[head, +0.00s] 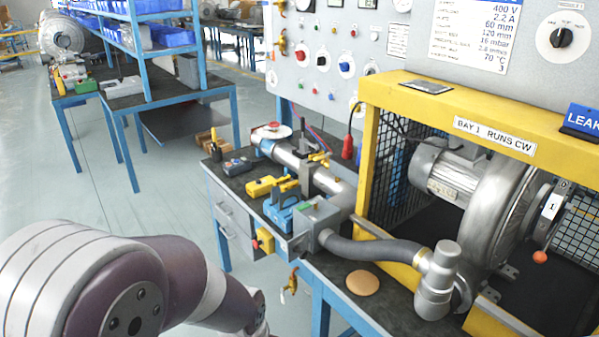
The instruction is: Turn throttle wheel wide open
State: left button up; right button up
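A round pale disc with a red centre (270,131) sits at the far end of the silver pipe (325,178) on the bench; it may be the throttle wheel, but its setting is too small to tell. The pipe runs to a grey box (316,217), and a dark hose (375,250) leads from there to a metal elbow (437,285) by the blower (500,210). My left arm fills the lower left, in front of the bench, and its gripper is hidden or outside the picture. My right gripper is not in view.
A yellow guard frame (455,110) with black mesh surrounds the blower. A grey control panel (345,60) stands behind. Yellow and blue tools (272,187) crowd the bench beside the pipe. A tan disc (362,283) lies near the front edge. Open floor (120,210) lies left.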

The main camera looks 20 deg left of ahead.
aim_at(273, 125)
jog(key=i+j, duration=0.35)
jog(key=j, duration=0.25)
jog(key=i+j, duration=0.3)
jog(key=j, duration=0.25)
jog(key=i+j, duration=0.35)
jog(key=j, duration=0.25)
jog(key=i+j, duration=0.35)
jog(key=j, duration=0.25)
jog(key=i+j+z, duration=0.1)
jog(key=i+j, duration=0.25)
jog(key=j, duration=0.25)
jog(key=i+j, duration=0.3)
jog(key=j, duration=0.3)
jog(key=i+j, duration=0.3)
jog(key=j, duration=0.3)
jog(key=i+j, duration=0.35)
jog(key=j, duration=0.25)
